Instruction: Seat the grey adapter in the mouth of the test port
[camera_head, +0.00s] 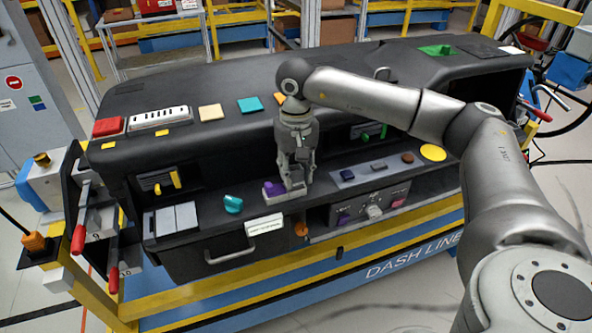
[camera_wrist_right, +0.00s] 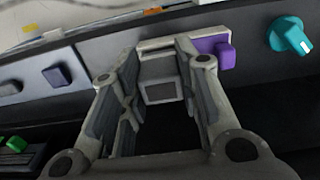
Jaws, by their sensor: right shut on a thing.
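My right gripper (camera_head: 295,183) points down at the front ledge of the dashboard, beside a purple block on a pale plate. In the right wrist view its fingers (camera_wrist_right: 160,95) are closed around a small grey block with a darker square face, which I take as the grey adapter (camera_wrist_right: 160,90). The fingers hide most of it in the head view. It sits over or against the pale plate (camera_wrist_right: 215,34); I cannot tell whether it touches. I cannot make out the test port's mouth with certainty. My left gripper is not in view.
The purple block (camera_wrist_right: 222,55) is close beside a finger. A teal knob (camera_head: 233,204) stands to the left on the ledge, and a grey strip with switches (camera_head: 361,174) to the right. A lower panel holds a pale knob (camera_head: 374,211). The dashboard top (camera_head: 215,80) overhangs behind.

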